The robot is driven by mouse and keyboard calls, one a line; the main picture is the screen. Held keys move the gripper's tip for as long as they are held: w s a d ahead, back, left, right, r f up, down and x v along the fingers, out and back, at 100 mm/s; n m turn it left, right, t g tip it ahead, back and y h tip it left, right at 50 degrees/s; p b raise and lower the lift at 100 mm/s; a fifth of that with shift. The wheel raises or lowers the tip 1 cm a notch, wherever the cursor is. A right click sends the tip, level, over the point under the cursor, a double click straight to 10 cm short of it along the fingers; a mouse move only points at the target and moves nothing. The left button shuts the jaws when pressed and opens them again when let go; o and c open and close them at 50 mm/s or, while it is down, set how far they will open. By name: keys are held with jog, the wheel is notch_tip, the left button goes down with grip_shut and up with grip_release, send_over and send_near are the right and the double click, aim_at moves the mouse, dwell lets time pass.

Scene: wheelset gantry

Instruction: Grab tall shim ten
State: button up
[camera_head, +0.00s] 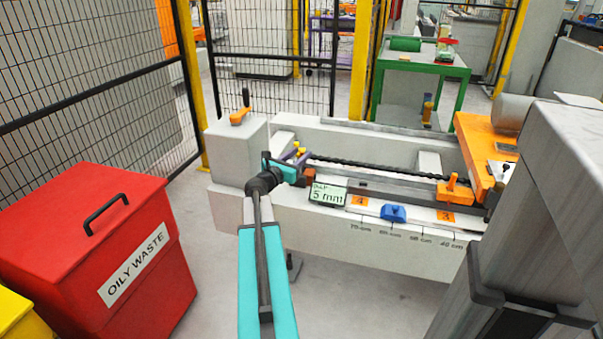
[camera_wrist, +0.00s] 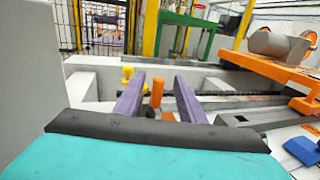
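My gripper (camera_head: 299,160) is at the left end of the machine bed. In the wrist view its two purple fingers (camera_wrist: 158,88) are spread apart, with nothing clasped between them. A small upright orange piece (camera_wrist: 157,92) shows between the fingers, apart from both; its base is partly hidden by the gripper. A red-brown block (camera_head: 310,174) sits just beside the gripper in the head view. No marking tells me which piece is tall shim ten. A sign reading 5 mm (camera_head: 328,194) stands right of the block.
Yellow knobs (camera_wrist: 127,75) lie just beyond the left finger. A blue block (camera_head: 393,214) sits on the front ledge, between orange labels 4 (camera_head: 360,201) and 3 (camera_head: 445,216). An orange clamp (camera_head: 455,190) is at the right. A red oily waste bin (camera_head: 95,250) stands left.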

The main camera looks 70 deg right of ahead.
jog(key=shift+d, duration=0.45)
jog(key=shift+s+d, duration=0.1)
jog(key=shift+b+x, duration=0.75)
jog(key=shift+x, duration=1.75)
grip_shut()
